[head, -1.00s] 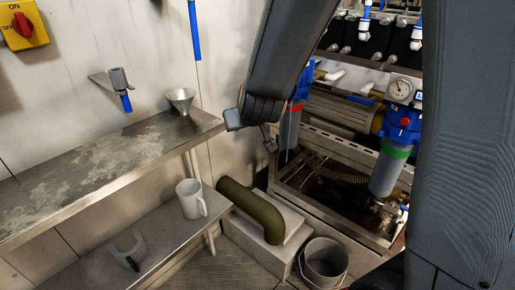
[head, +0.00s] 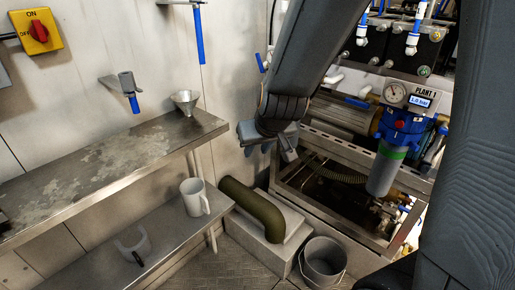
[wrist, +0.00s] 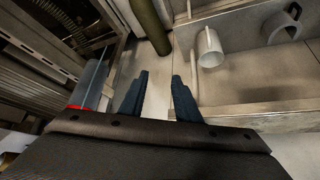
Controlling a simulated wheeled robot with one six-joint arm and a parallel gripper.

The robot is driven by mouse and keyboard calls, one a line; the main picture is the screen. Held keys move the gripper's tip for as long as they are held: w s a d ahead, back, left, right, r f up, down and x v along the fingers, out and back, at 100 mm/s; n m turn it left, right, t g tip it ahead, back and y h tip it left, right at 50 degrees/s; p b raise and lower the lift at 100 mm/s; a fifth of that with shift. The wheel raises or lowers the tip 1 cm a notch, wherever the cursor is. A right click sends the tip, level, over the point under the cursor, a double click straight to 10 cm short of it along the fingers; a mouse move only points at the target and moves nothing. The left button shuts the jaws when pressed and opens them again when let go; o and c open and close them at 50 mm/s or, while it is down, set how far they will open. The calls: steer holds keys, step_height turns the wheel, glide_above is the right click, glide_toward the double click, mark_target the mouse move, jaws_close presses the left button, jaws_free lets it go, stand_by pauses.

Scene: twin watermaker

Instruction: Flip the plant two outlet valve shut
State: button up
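My gripper (wrist: 159,92) is open and empty in the wrist view, its two dark fingers spread above the floor and the lower shelf. In the head view my arm comes down in front of the machinery, and its end is small and partly hidden. A blue-handled valve (head: 129,92) sticks out from the wall at left, its handle hanging down, clear of my gripper. Another blue lever (head: 199,36) hangs down higher on the wall. The skid at right bears a "PLANT 1" label (head: 425,91). I cannot tell which valve is the plant two outlet.
A steel shelf (head: 100,165) with a funnel (head: 185,101) runs along the left wall. A lower shelf (head: 165,232) holds a white jug (head: 194,197). A green hose (head: 252,208) and a bucket (head: 323,262) are below. A blue filter housing (head: 403,130) is at right.

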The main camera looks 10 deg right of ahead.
steer(key=m+t+h+b, duration=0.5)
steer(key=t+h+b, duration=0.3)
steer(key=h, duration=0.8)
glide_toward(258, 59)
steer(key=w+d+p, duration=0.1)
steer(key=w+d, duration=0.1)
steer(key=shift+t, duration=0.3)
steer(key=x, duration=0.4)
steer(key=p+x, duration=0.1)
steer(key=x, duration=0.3)
steer(key=shift+s+r, duration=0.1)
steer(key=shift+r, duration=0.15)
steer(key=shift+a, duration=0.1)
